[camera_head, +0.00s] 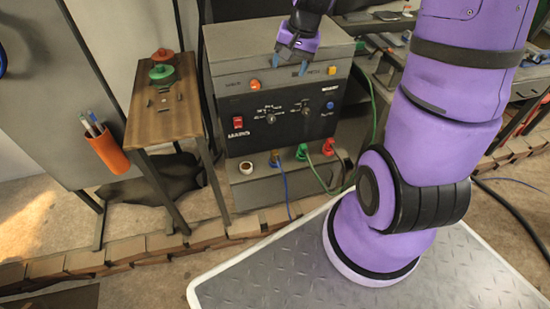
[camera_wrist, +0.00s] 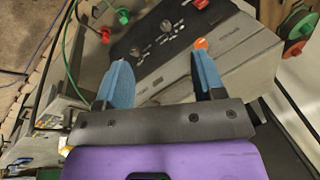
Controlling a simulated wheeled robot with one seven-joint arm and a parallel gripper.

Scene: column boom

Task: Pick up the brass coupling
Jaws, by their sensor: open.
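A small brass-brown fitting (camera_head: 276,157) with a blue hose sits on the low front ledge of the grey machine; it may be the brass coupling, but it is too small to be sure. A green fitting (camera_head: 301,152) and a red fitting (camera_head: 328,147) stand to its right, and a pale round port (camera_head: 246,167) with a dark centre is to its left. My gripper (camera_head: 291,65) is above the machine's top front edge, well above the fittings. In the wrist view its two blue fingers (camera_wrist: 162,76) are apart with nothing between them.
The grey machine (camera_head: 230,62) has a dark control panel (camera_head: 285,112) with knobs and buttons. A wooden stand (camera_head: 160,112) with red and green discs is left of it. Green and blue hoses hang in front. A low brick edging (camera_head: 210,235) crosses the floor.

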